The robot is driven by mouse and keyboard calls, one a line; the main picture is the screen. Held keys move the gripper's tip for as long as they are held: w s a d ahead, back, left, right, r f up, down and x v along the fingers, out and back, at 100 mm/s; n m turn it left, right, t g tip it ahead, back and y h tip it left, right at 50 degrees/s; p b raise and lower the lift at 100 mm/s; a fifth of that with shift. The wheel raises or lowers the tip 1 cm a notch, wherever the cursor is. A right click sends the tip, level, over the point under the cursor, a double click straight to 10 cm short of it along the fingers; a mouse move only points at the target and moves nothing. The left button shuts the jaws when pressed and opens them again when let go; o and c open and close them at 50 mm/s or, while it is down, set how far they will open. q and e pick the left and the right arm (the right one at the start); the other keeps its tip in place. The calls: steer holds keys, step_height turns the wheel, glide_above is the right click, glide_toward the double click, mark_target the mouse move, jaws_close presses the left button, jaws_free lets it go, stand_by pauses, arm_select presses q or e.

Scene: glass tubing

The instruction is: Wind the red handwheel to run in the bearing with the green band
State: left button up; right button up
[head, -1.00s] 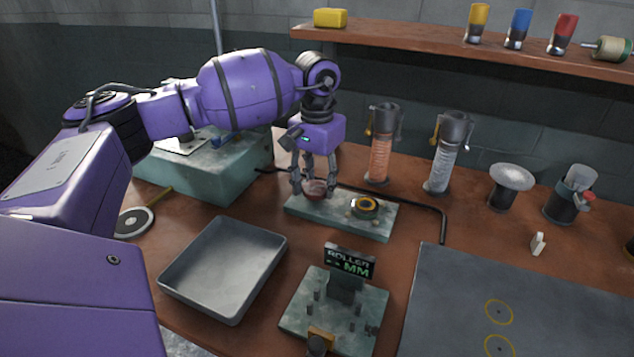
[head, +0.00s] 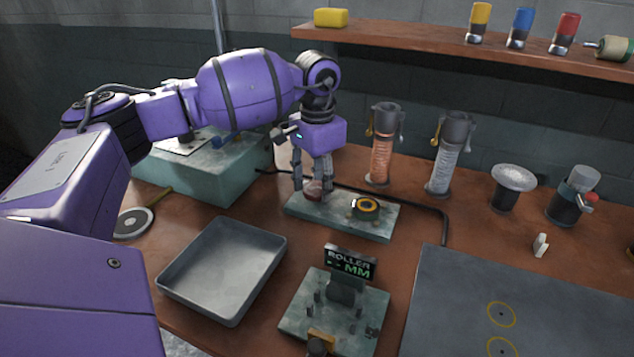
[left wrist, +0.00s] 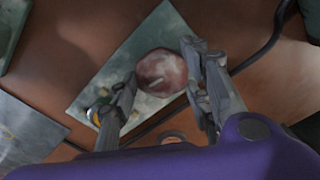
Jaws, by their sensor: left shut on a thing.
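The red handwheel (head: 314,196) sits low on the left part of a pale green stone-like plate (head: 372,229). It also shows as a dull red disc in the left wrist view (left wrist: 162,72). My left gripper (head: 312,188) points straight down over it, its fingers shut on the wheel from opposite sides. In the left wrist view the fingers (left wrist: 160,85) flank the disc. On the right part of the plate is a round dark bearing seat with a yellow ring (head: 367,204). I cannot make out a green band there. My right gripper is not in view.
Two tube holders (head: 382,150) (head: 447,160) stand behind right. A black bent rod (head: 425,207) runs behind the plate.

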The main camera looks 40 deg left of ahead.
mark_target(318, 187)
arm_select(q)
steer(key=shift+d, duration=0.1)
steer(key=o, duration=1.1)
steer(key=shift+r, duration=0.1)
step_height(318, 187, up, 12)
steer(key=shift+f, duration=0.1)
